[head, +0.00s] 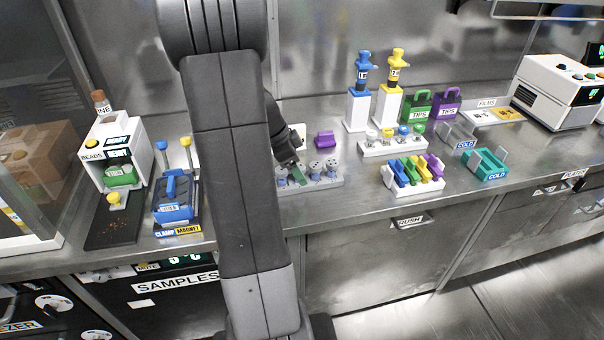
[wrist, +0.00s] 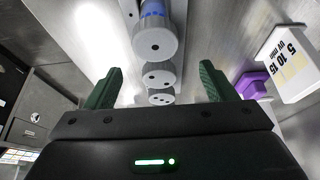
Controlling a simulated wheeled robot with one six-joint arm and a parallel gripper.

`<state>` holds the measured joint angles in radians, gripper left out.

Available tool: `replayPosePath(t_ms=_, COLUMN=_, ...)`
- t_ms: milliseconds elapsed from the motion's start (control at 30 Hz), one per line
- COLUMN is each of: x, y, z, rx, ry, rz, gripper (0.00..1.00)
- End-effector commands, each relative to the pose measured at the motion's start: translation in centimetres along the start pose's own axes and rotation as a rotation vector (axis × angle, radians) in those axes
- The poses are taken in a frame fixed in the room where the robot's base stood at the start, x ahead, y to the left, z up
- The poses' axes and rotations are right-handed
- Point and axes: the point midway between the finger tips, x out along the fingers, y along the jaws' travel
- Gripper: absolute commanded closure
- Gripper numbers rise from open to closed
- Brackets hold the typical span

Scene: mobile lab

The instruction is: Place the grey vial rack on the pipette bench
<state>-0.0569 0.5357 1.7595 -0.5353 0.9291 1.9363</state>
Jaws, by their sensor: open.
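The light grey vial rack (head: 325,182) stands on the steel bench (head: 350,207) just right of my arm in the head view. It holds several vials with dotted grey caps, and my arm hides its left part. The wrist view shows the grey caps (wrist: 157,42) in a row ahead of my gripper. My gripper (wrist: 159,68) has its two green fingers apart, on either side of the row's line, with nothing clearly held. In the head view my gripper (head: 297,174) is low at the rack; contact cannot be told. Blue (head: 362,75) and yellow (head: 396,70) pipettes stand behind to the right.
A white rack with coloured caps (head: 393,147) and a rack of coloured tubes (head: 413,185) stand right of the vial rack. A purple block (head: 325,140) is behind it. A blue clamp device (head: 176,200) is at left. Some bench front is clear.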

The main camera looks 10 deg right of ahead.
Motion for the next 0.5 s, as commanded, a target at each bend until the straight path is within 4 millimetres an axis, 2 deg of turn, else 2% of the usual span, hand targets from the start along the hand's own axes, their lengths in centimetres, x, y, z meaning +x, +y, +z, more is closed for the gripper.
replayPosePath(t_ms=33, x=-1.4, y=-0.1, z=0.0, rx=0.000, ry=-0.001, rz=-0.006, gripper=0.22)
replayPosePath(t_ms=200, x=-4.8, y=0.0, z=0.1, rx=-0.001, ry=-0.002, rz=-0.004, gripper=0.22)
replayPosePath(t_ms=300, x=-6.2, y=-0.1, z=0.0, rx=0.000, ry=-0.001, rz=-0.003, gripper=0.22)
replayPosePath(t_ms=500, x=-7.5, y=0.0, z=0.0, rx=0.000, ry=-0.001, rz=0.000, gripper=0.22)
